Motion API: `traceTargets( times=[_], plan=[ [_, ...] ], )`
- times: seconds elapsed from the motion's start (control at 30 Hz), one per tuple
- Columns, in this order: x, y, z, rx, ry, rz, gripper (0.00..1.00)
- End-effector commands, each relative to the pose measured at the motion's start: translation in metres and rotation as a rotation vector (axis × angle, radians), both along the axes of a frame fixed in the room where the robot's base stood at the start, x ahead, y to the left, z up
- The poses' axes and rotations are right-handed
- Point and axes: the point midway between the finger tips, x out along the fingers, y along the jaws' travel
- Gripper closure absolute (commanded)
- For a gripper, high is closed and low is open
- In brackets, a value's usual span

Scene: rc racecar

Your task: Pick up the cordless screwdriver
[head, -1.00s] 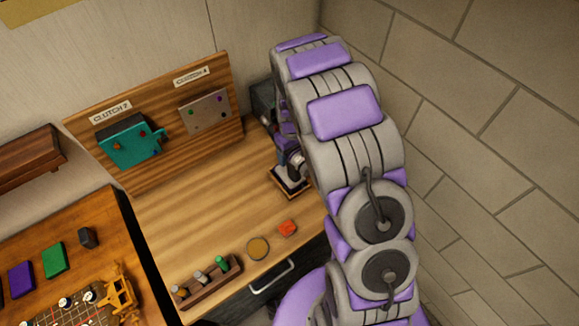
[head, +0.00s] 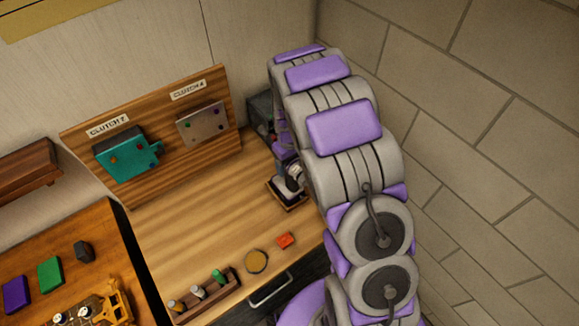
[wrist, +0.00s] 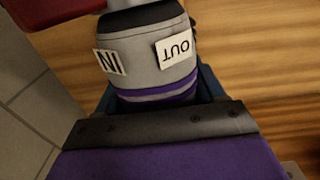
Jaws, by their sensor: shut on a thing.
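The cordless screwdriver (wrist: 145,62) fills the top of the wrist view as a grey, rounded body with a purple band, a black section and white IN and OUT labels. My gripper (wrist: 160,92) is shut on it, with dark blue jaw parts showing on both sides. In the head view, a grey and dark piece of it (head: 293,178) shows beside my arm, above a small dark square base with a light wooden edge (head: 290,203). My arm hides most of the tool and gripper there. I cannot tell whether the tool touches the base.
A board with teal (head: 127,155) and grey (head: 202,124) clutch plates stands behind the bench (head: 195,215). A brick wall (head: 480,150) is close on the right.

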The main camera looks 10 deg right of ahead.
Motion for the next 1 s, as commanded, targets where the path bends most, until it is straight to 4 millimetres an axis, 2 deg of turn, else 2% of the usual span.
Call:
traceTargets(
  times=[0.3,0.53,0.77,1.0],
  plan=[
    [0.001,0.0,0.028,0.0,-0.002,0.001,0.86],
    [-0.016,-0.002,0.03,-0.001,-0.006,0.0,0.86],
    [-0.049,-0.005,0.032,0.0,-0.001,0.0,0.86],
    [-0.096,-0.011,0.036,-0.001,-0.001,0.0,0.86]
  ],
)
